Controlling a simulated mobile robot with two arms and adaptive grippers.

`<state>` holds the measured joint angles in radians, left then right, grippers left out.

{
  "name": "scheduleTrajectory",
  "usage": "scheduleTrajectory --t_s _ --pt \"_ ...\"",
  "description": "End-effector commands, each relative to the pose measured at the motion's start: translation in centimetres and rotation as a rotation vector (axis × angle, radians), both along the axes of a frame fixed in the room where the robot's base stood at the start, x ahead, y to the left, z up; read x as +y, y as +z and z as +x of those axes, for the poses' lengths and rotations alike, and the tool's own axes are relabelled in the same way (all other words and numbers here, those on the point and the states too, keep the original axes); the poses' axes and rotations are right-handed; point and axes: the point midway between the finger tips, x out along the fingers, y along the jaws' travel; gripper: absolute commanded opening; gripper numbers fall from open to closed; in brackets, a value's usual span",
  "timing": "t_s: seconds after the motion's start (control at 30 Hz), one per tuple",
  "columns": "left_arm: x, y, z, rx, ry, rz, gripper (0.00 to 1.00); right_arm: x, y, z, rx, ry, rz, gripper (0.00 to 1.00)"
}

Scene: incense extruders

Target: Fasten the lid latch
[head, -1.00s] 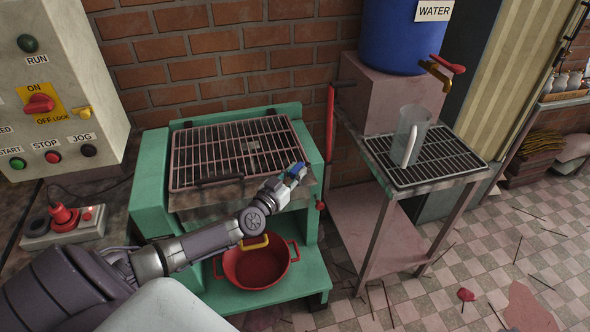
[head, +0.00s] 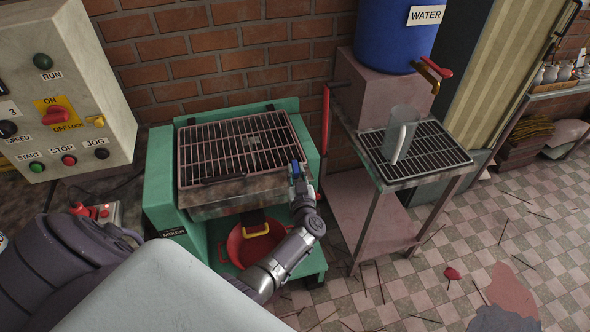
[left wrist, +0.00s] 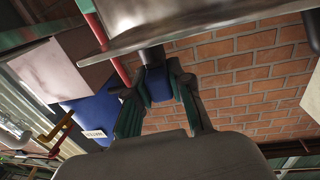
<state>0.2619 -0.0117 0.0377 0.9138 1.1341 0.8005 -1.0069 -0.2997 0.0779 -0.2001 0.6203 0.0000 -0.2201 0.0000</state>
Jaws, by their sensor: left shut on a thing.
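The barred metal lid (head: 238,150) lies flat over the green mixer (head: 160,190) in the head view. My left gripper (head: 296,172) is at the lid's front right corner, with its forearm reaching up from below. In the left wrist view, the fingers (left wrist: 157,88) are shut around a small blue piece (left wrist: 157,83). A dark stem joins this piece to the underside of a metal edge; it looks like the latch. The fingers hide its sides, and I cannot tell whether the latch is engaged. My right gripper is not in view.
A red pot (head: 250,245) stands on the mixer's lower shelf, partly behind my left arm. A control panel (head: 65,100) is at left. A metal stand (head: 375,215) with a clear jug (head: 402,130) and a blue water drum (head: 400,35) is at right. Sticks litter the floor.

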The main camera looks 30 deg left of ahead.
Motion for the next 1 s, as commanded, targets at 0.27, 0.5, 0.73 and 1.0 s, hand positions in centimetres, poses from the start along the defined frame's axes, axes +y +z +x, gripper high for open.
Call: scheduleTrajectory --t_s 0.27,0.5,0.73,1.0 --pt "-0.16 -0.03 0.20 -0.001 0.107 -0.001 0.00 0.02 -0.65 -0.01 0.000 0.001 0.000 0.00" --pt "-0.07 0.10 0.20 -0.001 0.137 0.003 0.00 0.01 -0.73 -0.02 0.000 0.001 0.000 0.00" --pt "-0.02 0.17 0.21 -0.003 0.138 0.003 0.00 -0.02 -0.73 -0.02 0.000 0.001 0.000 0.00" --pt "-0.01 0.17 0.21 -0.003 0.138 0.003 0.46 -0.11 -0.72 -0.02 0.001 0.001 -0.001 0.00"
